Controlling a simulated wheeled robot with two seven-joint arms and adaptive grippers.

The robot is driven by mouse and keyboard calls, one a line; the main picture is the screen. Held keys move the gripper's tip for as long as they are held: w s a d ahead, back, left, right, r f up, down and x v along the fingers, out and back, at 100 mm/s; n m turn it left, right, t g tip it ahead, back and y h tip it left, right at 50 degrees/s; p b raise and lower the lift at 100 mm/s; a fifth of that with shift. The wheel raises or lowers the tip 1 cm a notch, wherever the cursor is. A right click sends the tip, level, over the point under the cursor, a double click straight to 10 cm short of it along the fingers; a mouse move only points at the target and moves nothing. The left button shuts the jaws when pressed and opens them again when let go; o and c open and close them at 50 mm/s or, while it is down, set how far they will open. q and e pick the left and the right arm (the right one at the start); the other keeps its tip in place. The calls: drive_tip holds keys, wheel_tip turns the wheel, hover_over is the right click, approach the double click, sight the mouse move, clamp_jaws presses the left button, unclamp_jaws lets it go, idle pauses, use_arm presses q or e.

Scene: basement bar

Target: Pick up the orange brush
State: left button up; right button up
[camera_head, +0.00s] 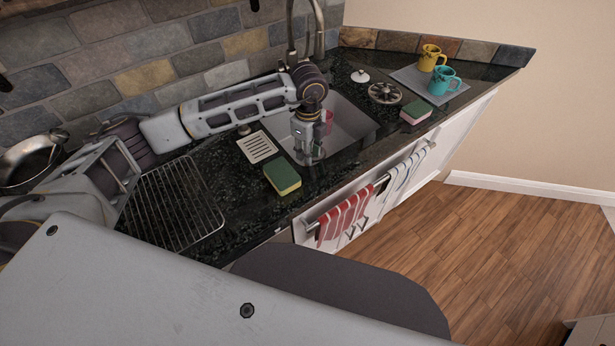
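My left arm reaches in from the left, and its gripper (309,153) points down into the sink (350,125). The fingers are small and dark against the basin, so I cannot tell whether they are open or shut. A small red item (327,117) shows in the sink just behind and to the right of the gripper, partly hidden by it; I cannot tell what it is. I cannot make out an orange brush for certain. My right gripper is not in view.
A yellow-green sponge (282,177) and a white slotted tray (257,147) lie left of the sink. A wire rack (172,205) lies further left. A pink-green sponge (416,111), a yellow mug (430,57) and a teal mug (443,81) stand right. Towels (345,217) hang in front.

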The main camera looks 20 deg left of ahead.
use_arm(q)
drive_tip(key=shift+s+f+p, duration=0.15)
drive_tip(key=shift+f+p, duration=0.25)
drive_tip(key=shift+f, duration=2.2)
clamp_jaws()
